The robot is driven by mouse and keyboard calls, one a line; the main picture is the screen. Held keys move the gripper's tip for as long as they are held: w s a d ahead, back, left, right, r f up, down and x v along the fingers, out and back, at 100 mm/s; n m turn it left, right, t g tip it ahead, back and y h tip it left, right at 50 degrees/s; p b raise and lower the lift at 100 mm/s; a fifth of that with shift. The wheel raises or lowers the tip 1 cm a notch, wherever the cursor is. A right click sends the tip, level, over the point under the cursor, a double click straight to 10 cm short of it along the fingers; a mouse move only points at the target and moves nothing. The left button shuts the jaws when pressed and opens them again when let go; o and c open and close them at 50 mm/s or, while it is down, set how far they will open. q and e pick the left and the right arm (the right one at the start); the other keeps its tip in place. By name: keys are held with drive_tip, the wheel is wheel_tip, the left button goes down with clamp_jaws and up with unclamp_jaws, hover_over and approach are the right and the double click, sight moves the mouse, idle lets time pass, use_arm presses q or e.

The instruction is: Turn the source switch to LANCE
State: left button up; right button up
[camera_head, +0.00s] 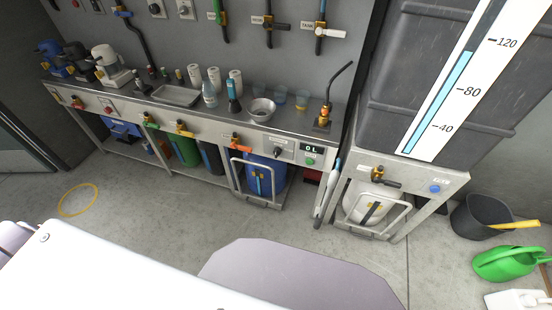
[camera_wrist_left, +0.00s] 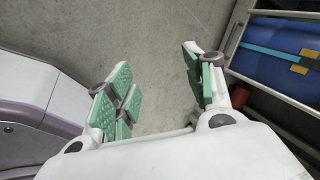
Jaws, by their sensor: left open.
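A black rotary knob (camera_head: 278,151) sits on the front panel of the steel bench in the head view, left of a small display (camera_head: 310,148) reading "0L". It may be the source switch; its labels are too small to read, and I cannot tell its setting. My left gripper (camera_wrist_left: 160,88) is open and empty in the left wrist view, its green-padded fingers spread over the grey floor. It touches nothing visible. Neither gripper shows in the head view.
A blue container (camera_wrist_left: 275,55) in a metal frame is close right of the left gripper. The bench (camera_head: 205,117) carries bottles and a bowl (camera_head: 262,109); coloured valves line its front. A grey tank (camera_head: 425,45) stands to the right. Floor before the bench is clear.

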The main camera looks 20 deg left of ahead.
use_arm(q)
drive_tip(key=w+d+r+m+t+b, duration=0.1)
drive_tip(key=w+r+m+t+b, duration=0.1)
drive_tip(key=w+r+m, duration=0.35)
drive_tip(key=w+d+r+m+t+b, duration=0.1)
drive_tip(key=w+r+m+t+b, duration=0.15)
drive_tip(key=w, duration=0.65)
drive_tip(key=w+d+r+m+t+b, duration=0.1)
drive_tip(key=w+r+m+t+b, duration=0.1)
drive_tip(key=w+r+m, duration=0.4)
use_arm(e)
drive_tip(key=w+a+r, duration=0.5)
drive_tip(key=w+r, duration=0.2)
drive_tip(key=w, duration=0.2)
use_arm(q)
drive_tip(key=w+d+r+m+t+h+b, duration=0.1)
drive_tip(key=w+d+r+m+t+b, duration=0.2)
drive_tip(key=r, duration=0.6)
drive_tip(key=w+d+r+m+t+b, duration=0.3)
drive_tip(key=w+r+m, duration=0.4)
drive_tip(key=r, duration=0.2)
drive_tip(key=shift+r+h, duration=0.2)
drive_tip(key=shift+h, duration=0.2)
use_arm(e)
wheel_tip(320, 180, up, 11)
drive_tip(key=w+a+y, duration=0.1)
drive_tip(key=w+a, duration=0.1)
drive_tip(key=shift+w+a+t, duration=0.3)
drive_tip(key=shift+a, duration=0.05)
